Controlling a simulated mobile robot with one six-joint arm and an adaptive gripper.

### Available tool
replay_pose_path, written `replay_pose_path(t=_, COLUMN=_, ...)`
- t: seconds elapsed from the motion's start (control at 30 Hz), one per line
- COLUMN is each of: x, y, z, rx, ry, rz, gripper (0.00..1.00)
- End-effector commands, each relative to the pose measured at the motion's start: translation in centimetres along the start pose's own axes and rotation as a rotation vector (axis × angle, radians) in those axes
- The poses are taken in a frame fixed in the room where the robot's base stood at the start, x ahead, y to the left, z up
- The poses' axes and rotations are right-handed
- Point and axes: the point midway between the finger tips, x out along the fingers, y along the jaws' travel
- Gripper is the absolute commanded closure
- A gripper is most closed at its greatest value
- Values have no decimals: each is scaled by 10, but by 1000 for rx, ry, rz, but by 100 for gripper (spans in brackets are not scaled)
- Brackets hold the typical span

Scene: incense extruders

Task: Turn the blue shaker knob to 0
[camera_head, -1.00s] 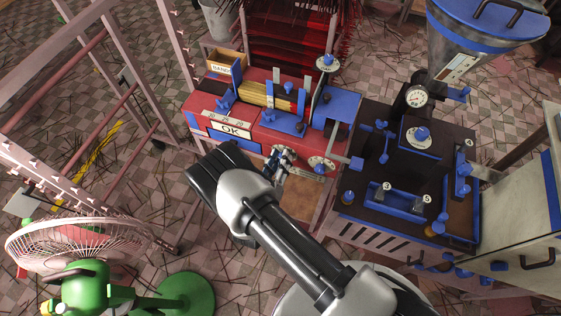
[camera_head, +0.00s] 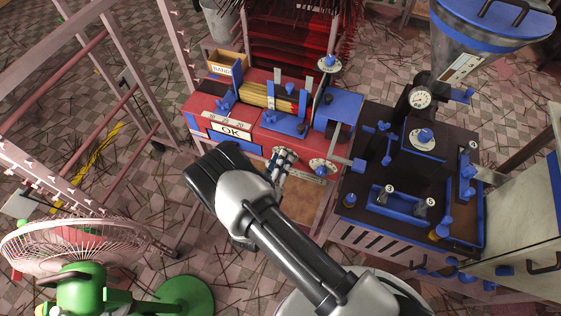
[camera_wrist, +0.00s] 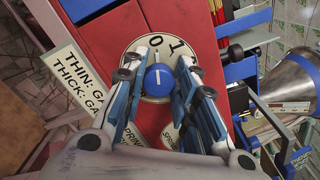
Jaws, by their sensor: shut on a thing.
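The blue shaker knob (camera_wrist: 158,80) sits on a round white dial (camera_wrist: 158,52) on the red machine, marked 0 and 1. Its white line points up the wrist picture, close to the 0. My gripper (camera_wrist: 157,90) is shut on the knob, with one finger on each side. In the head view my gripper (camera_head: 284,160) is at the front of the red machine (camera_head: 205,101), and the knob is hidden there behind the fingers and arm.
A second white dial (camera_head: 322,167) is just right of my gripper. The dark machine (camera_head: 390,200) with blue parts stands further right. A green fan (camera_head: 75,285) is at lower left, and a pink rack (camera_head: 100,60) at upper left. Sticks litter the floor.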

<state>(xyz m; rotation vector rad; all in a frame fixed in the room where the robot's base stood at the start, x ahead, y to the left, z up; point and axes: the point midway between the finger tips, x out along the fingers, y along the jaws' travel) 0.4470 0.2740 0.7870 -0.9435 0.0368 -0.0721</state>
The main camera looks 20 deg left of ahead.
Motion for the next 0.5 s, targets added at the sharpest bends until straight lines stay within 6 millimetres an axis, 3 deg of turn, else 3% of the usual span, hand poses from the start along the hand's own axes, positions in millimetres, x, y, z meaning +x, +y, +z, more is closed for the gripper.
replay_pose_path(t=0.2, x=0, y=0, z=-1, rx=0, ry=2, rz=1, gripper=97)
replay_pose_path(t=0.23, x=0, y=0, z=-1, rx=0, ry=2, rz=1, gripper=71)
replay_pose_path(t=0.5, x=0, y=0, z=-1, rx=1, ry=1, rz=0, gripper=53)
